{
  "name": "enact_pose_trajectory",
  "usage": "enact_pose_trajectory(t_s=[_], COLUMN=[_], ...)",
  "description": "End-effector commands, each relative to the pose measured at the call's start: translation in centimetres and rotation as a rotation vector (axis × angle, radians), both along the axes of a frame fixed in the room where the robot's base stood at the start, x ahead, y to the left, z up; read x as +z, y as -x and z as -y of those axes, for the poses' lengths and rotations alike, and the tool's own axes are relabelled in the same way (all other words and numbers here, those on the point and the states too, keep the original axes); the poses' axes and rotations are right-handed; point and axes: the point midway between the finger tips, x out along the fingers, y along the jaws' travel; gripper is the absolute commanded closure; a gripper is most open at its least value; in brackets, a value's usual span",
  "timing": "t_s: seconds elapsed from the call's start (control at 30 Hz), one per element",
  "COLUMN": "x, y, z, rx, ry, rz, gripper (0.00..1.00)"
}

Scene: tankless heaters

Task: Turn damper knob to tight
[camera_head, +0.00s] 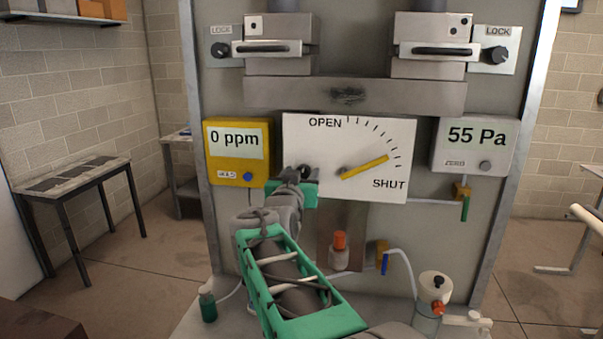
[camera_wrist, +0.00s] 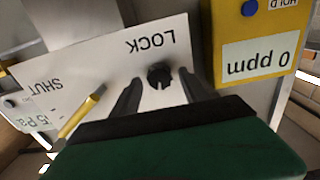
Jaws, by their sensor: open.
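The white damper plate (camera_head: 350,130) carries the words OPEN and SHUT, an arc of tick marks and a yellow pointer (camera_head: 365,167) angled up to the right, nearer SHUT. A small black knob (camera_wrist: 160,75) under the word LOCK shows in the wrist view, which sees the plate upside down. My gripper (camera_wrist: 161,79) is open, with one dark finger on each side of the knob; I cannot tell whether they touch it. In the head view my gripper (camera_head: 296,173) is at the plate's lower left, and it partly hides the knob (camera_head: 305,170).
A yellow meter (camera_head: 237,151) reading 0 ppm is close left of my gripper. A grey gauge (camera_head: 475,146) reading 55 Pa is on the right. Two latched boxes with other LOCK knobs (camera_head: 221,49) (camera_head: 494,55) are above. A bottle and tubing stand below.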

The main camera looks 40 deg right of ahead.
Motion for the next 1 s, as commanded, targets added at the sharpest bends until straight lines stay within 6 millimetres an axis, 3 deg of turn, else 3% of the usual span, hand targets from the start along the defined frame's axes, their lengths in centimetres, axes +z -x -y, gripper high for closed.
enact_pose_trajectory(t_s=[0.07, 0.7, 1.0], x=[-0.02, -0.01, -0.14], y=[0.0, 0.02, 0.03], z=[-0.02, -0.06, -0.05], rx=[0.0, 0.0, 0.0], ry=[0.0, 0.0, -0.006], rz=[0.0, 0.0, 0.009], gripper=[0.49, 1.0, 1.0])
